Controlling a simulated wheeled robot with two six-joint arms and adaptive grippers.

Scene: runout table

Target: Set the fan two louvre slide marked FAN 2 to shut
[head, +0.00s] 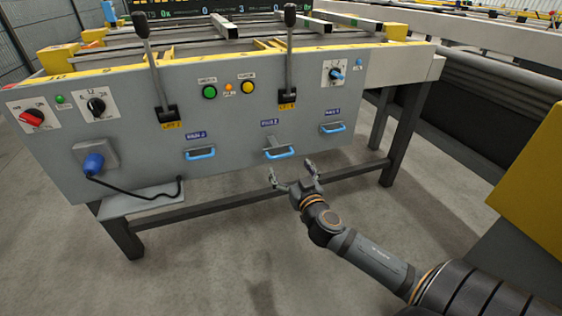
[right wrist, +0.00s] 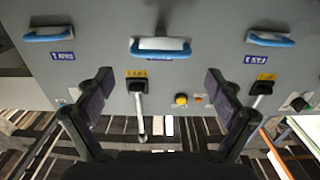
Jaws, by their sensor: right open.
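Three louvre slides with blue handles sit low on the grey control panel (head: 232,130), each under a small blue label. The labels are too small to read surely. The middle slide (head: 281,153) stands further from its label than the left slide (head: 200,154) and right slide (head: 333,128), with more grey plate showing. My right gripper (head: 292,170) is open and empty, just below and in front of the middle slide. In the right wrist view, the middle slide's handle (right wrist: 160,49) lies centred beyond the spread fingers (right wrist: 158,76), apart from them. My left gripper is out of view.
Two upright levers (head: 156,80) (head: 289,55) stand above the slides. Knobs, round buttons and a blue plug (head: 94,163) with a black cable are on the panel. A yellow block (head: 535,185) stands at the right. The floor before the panel is clear.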

